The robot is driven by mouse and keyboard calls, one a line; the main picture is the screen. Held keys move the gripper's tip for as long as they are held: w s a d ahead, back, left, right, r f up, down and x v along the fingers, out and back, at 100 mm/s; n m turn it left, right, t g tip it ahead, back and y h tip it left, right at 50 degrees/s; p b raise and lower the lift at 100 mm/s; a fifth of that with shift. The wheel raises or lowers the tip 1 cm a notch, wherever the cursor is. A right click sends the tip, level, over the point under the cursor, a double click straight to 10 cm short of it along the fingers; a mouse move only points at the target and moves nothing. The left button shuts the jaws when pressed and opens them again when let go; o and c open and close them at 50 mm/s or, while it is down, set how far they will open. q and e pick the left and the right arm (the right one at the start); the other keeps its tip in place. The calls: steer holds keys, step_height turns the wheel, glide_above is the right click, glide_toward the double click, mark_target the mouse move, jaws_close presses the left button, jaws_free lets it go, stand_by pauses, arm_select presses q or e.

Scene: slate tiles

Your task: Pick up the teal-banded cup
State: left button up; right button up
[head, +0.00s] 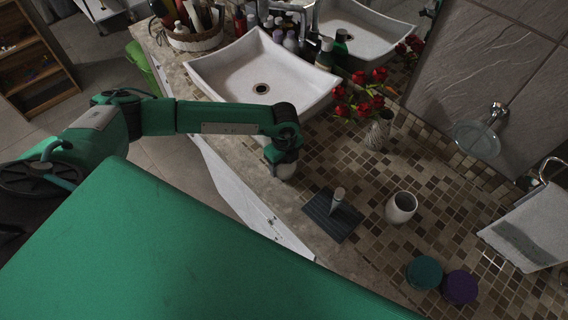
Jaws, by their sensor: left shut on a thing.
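My left gripper (283,165) points down over the counter just right of the sink's front corner. It is shut on a small pale thing (287,174), which looks like the teal-banded cup. The wrist and fingers hide most of it, and its band cannot be made out. A plain whitish cup (401,207) stands upright on the tiles farther right, apart from the gripper, with no teal band visible on it. My right gripper is not in view.
A dark slatted tray (319,222) with a small upright object (338,197) lies between gripper and whitish cup. Teal (424,273) and purple (460,287) round pieces lie at front right. A vase (379,134) of red flowers stands behind; the sink (246,60) is left.

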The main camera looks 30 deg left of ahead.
arm_select(q)
step_height(320, 180, up, 19)
steer(key=b, duration=0.6)
steer(key=s+d+f+n, duration=0.2)
steer(key=s+f+n, duration=0.1)
steer(key=n, duration=0.8)
steer(key=s+d+f+n, duration=0.1)
steer(key=s+f+n, duration=0.2)
steer(key=n, duration=0.8)
steer(key=shift+s+d+f, duration=0.15)
steer(key=shift+d+f, duration=0.05)
steer(key=shift+d, duration=0.15)
stand_by(0.7)
